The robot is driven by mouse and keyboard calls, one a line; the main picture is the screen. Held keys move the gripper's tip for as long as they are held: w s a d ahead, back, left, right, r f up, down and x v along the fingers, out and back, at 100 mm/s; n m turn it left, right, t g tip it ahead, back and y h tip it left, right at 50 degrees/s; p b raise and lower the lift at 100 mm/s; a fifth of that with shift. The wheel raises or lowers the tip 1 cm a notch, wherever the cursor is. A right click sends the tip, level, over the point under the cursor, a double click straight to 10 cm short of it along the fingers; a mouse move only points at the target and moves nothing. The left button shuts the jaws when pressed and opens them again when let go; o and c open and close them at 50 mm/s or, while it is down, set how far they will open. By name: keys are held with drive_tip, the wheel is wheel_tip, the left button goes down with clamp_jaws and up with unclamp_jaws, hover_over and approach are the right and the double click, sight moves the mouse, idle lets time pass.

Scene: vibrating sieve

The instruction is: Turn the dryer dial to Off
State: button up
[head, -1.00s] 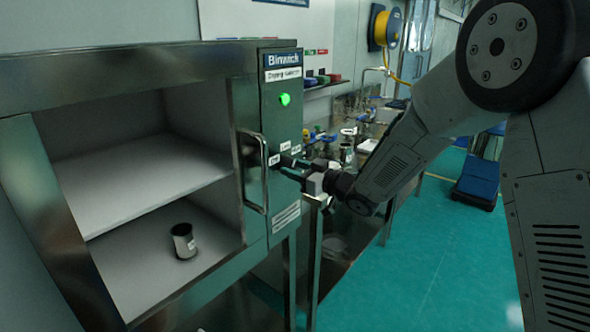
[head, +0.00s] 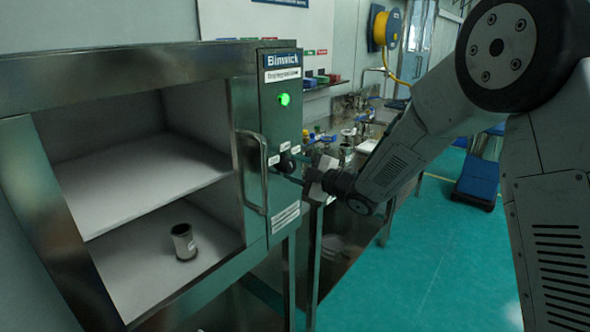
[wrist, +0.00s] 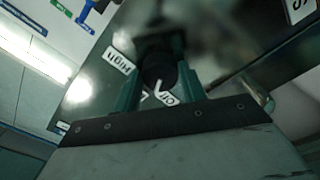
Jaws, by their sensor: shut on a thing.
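The drying cabinet's dark round dial (head: 288,163) sits on its side control panel, below a lit green lamp (head: 284,99), with small white labels around it. In the wrist view the dial (wrist: 159,72) is between my two fingers, which are shut on it. A white mark shows on the dial near the Off label (wrist: 166,98); I cannot tell its exact setting. The HIGH label (wrist: 118,60) is at upper left. In the head view my gripper (head: 294,176) reaches the panel from the right and is tilted.
The drying cabinet (head: 150,55) is open at the front, with a metal cup (head: 184,242) on its lower shelf. A vertical door handle (head: 256,172) stands close left of the dial. A cluttered bench (head: 345,150) lies behind my arm.

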drive_tip(key=n, duration=0.6)
drive_tip(key=shift+w+d, duration=0.1)
drive_tip(key=shift+n, duration=0.3)
idle(0.3)
drive_tip(key=o, duration=0.9)
drive_tip(key=shift+d, duration=0.1)
drive_tip(key=shift+o, duration=0.2)
drive_tip(key=v, duration=0.7)
drive_tip(key=shift+s+d, duration=0.2)
drive_tip(key=shift+s, duration=0.1)
